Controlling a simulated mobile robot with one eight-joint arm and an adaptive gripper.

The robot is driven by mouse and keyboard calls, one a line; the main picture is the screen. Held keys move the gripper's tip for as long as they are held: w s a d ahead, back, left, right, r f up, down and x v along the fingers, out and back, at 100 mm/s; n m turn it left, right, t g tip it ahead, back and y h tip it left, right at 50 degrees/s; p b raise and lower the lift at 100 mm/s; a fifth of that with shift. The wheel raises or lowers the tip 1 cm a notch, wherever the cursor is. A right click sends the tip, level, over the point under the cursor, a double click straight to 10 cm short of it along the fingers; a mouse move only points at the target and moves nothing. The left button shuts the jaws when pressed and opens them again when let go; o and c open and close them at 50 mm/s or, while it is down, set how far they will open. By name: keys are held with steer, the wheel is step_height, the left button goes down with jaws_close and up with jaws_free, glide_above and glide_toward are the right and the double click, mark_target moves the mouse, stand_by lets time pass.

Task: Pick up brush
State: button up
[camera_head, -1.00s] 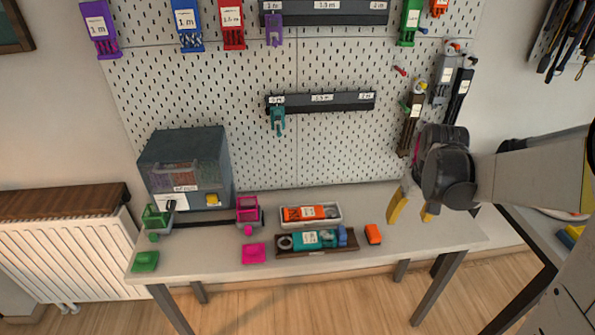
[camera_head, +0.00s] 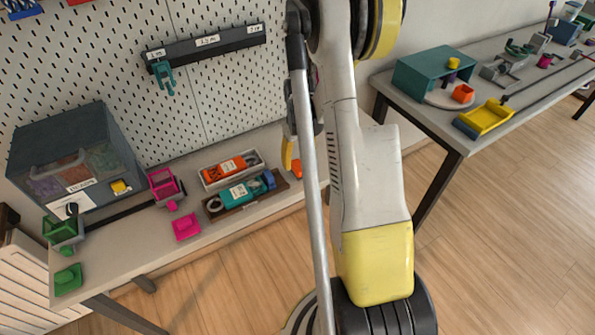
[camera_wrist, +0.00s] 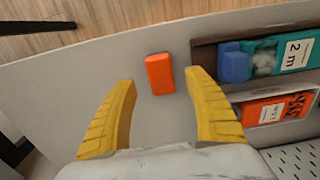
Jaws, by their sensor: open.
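A small orange block (camera_wrist: 159,74) lies flat on the grey table. It may be the brush, but I see no bristles on it. In the wrist view my gripper (camera_wrist: 161,80) is open, with its yellow fingers spread either side of the block and apart from it. I cannot tell how high the fingertips are above the table. In the head view the block (camera_head: 296,168) is partly hidden by my arm, and only a yellow finger of my gripper shows beside it.
Close by are a brown tray (camera_head: 281,181) with a teal package and blue piece, and a white tray (camera_head: 257,157) with an orange package. A pink block (camera_head: 187,227) lies further left. The pegboard (camera_head: 215,85) stands behind the table.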

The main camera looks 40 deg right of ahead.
mark_target(298, 165)
step_height(298, 165, down, 5)
steer(key=shift+w+r+b, duration=0.1)
steer(key=shift+b, duration=1.1)
steer(key=shift+r, duration=0.1)
steer(key=c, duration=1.3)
steer(key=shift+r+p, duration=0.4)
steer(key=shift+r, duration=0.1)
jaws_close()
steer(key=r, duration=0.1)
steer(key=r+p, duration=0.2)
steer(key=r, duration=0.1)
steer(key=shift+s+d, duration=0.2)
steer(key=shift+s, duration=0.1)
steer(key=s+d+r+p, duration=0.3)
steer(key=s+d+r, duration=0.3)
steer(key=s+d, duration=0.1)
steer(key=shift+s, duration=0.65)
